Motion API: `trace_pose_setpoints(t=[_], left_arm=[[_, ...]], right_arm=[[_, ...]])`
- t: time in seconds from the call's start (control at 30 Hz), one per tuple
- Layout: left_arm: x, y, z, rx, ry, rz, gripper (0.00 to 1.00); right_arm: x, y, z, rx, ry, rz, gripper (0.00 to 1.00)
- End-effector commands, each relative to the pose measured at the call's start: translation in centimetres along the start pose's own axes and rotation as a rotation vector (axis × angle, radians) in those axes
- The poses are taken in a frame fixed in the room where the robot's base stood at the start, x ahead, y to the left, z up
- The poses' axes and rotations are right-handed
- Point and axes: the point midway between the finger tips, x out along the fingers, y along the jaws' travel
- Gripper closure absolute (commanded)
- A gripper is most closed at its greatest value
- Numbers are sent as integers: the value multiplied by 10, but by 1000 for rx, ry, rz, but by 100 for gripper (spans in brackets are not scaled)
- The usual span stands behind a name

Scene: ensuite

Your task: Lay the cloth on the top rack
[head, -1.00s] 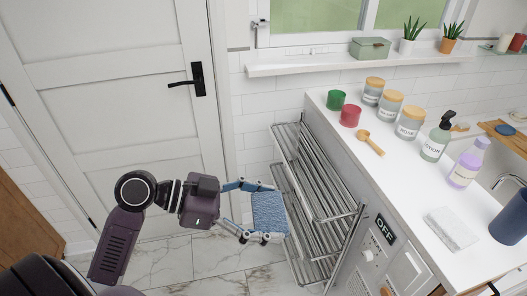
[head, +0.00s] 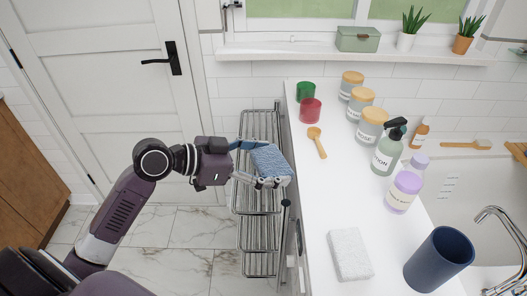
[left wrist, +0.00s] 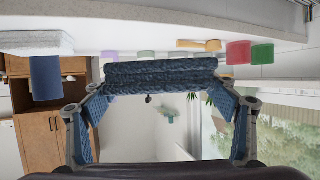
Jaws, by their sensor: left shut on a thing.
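The blue cloth (head: 271,163) is a folded, textured bundle held in my left gripper (head: 262,164). The gripper is shut on it, with a finger on either side. In the left wrist view the cloth (left wrist: 160,74) spans between the two fingers. The chrome rack (head: 259,123) stands on the floor against the counter's left side, with several wire tiers one above another. In the head view the cloth overlaps the upper part of the rack's right side, beside the counter edge. I cannot tell whether it touches the rack. My right gripper is not in view.
The white counter (head: 330,190) holds a green cup (head: 306,91), a red cup (head: 310,110), a wooden scoop (head: 317,143), jars, bottles, a white folded towel (head: 350,254) and a navy cup (head: 438,259). A white door (head: 110,90) stands left. The marble floor (head: 175,245) is clear.

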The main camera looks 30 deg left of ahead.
Motion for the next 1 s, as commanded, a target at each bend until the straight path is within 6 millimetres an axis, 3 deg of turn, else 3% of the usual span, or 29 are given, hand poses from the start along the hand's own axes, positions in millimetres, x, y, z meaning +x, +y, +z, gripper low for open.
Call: trace_pose_setpoints(t=[0.2,0.4,0.5,0.73,1.0], left_arm=[[22,-72,-15,-57,-6,-183,45],[19,-129,-26,-113,-2,-313,45],[14,-148,-29,-135,-1,-352,45],[13,-164,-22,-161,-2,-381,45],[39,-163,40,-165,-4,-380,45]], right_arm=[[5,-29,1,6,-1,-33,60],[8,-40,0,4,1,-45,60],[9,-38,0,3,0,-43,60],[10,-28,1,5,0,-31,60],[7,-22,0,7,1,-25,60]])
